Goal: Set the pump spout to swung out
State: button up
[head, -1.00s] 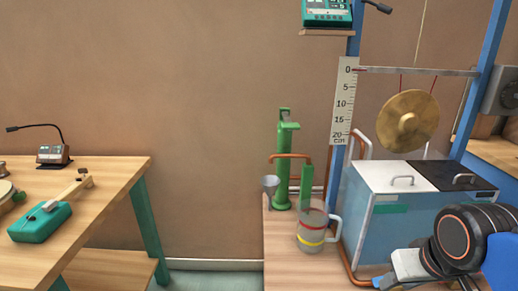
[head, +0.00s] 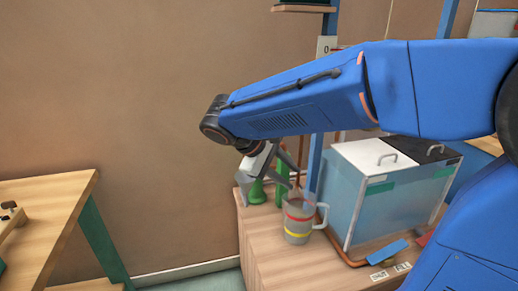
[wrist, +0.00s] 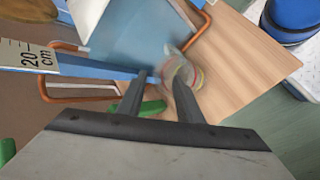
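The green pump (head: 257,191) stands on the wooden bench at the back. In the head view my forearm and gripper hide most of it, and I cannot make out its copper spout or which way that points. My gripper (head: 288,172) is tilted down in front of the pump, above the grey mug (head: 298,224). In the wrist view my gripper (wrist: 160,82) has its two fingers apart with nothing clearly held. A green part (wrist: 152,107) shows between and behind the fingers. The mug (wrist: 184,76), with red and yellow bands, is blurred just beyond the fingertips.
The blue tank (head: 375,195) with a white and black lid stands right of the mug. A copper pipe (wrist: 62,98) and the white scale (wrist: 30,57) show at left in the wrist view. Another wooden table (head: 60,205) is at left, with a gap between.

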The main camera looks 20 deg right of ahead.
jog(key=w+a+r+n+t+h, duration=0.25)
jog(key=w+a, duration=0.35)
jog(key=a, duration=0.4)
jog(key=w+a+r+n+t+h, duration=0.1)
jog(key=w+a+t+h, duration=0.1)
jog(key=w+a+h, duration=0.5)
jog(key=w+d+f+y, duration=0.1)
jog(key=d, duration=0.3)
jog(key=w+d+f+y, duration=0.1)
jog(key=d, duration=0.4)
jog(key=w+d+f+y, duration=0.1)
jog(key=w+d, duration=0.1)
jog(key=d, duration=0.2)
jog(key=shift+w+d+f+g, duration=0.1)
jog(key=shift+d+f+g, duration=0.15)
jog(key=shift+d+f, duration=0.1)
grip_shut()
